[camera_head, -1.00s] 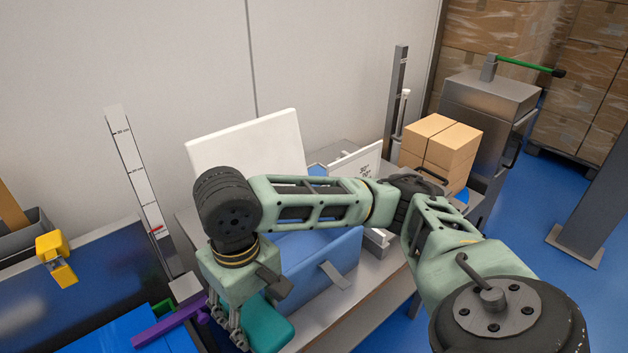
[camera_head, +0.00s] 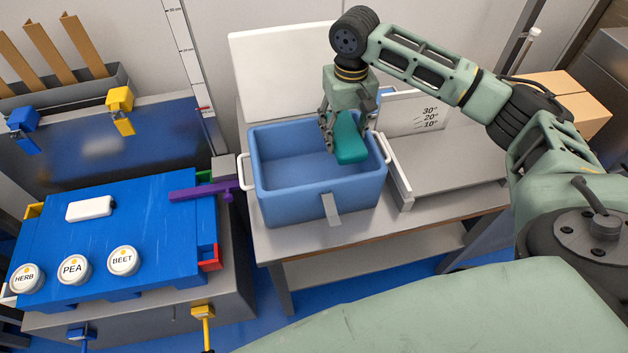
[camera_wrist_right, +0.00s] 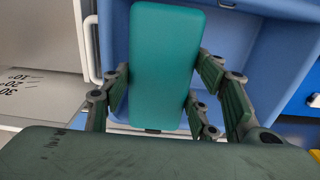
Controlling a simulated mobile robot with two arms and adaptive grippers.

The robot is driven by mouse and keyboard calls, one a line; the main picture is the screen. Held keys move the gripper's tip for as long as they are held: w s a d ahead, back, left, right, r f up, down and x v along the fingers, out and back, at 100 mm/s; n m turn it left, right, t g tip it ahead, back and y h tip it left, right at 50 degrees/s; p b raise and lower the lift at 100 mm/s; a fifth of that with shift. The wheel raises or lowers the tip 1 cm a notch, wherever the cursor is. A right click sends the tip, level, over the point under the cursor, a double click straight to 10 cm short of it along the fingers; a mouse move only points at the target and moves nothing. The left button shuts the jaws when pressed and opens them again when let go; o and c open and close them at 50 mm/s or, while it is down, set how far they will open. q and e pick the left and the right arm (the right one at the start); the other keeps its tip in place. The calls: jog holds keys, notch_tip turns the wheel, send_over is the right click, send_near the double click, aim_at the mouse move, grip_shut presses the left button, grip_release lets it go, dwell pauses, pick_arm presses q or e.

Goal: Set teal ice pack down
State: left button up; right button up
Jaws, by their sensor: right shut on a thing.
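The teal ice pack (camera_head: 351,139) is held in my right gripper (camera_head: 335,132), over the right part of the open blue tub (camera_head: 315,212). In the right wrist view the ice pack (camera_wrist_right: 166,62) sits between the fingers of the right gripper (camera_wrist_right: 165,105), with the blue tub behind it. The tub looks empty where I can see inside. I cannot tell how far the pack is above the tub's floor. My left gripper is not in view.
The tub stands on a grey table (camera_head: 265,240), with its white lid (camera_head: 285,70) leaning behind. An angled board (camera_head: 415,115) marked in degrees is to its right. At left, a blue surface (camera_head: 150,220) holds labelled round tubs (camera_head: 75,269) and a white block (camera_head: 90,208).

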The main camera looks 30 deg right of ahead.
aim_at(345, 141)
jog(key=f, duration=0.1)
jog(key=f+b, duration=0.2)
jog(key=shift+w+d+f, duration=0.15)
jog(key=shift+d+f, duration=0.15)
jog(key=shift+f, duration=0.35)
notch_tip(345, 141, down, 4)
jog(key=shift+f, duration=0.25)
notch_tip(345, 141, down, 5)
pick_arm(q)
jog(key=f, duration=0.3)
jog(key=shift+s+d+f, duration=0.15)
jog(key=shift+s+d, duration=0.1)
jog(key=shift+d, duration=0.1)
pick_arm(e)
jog(key=shift+f, duration=0.1)
jog(key=o, duration=1.1)
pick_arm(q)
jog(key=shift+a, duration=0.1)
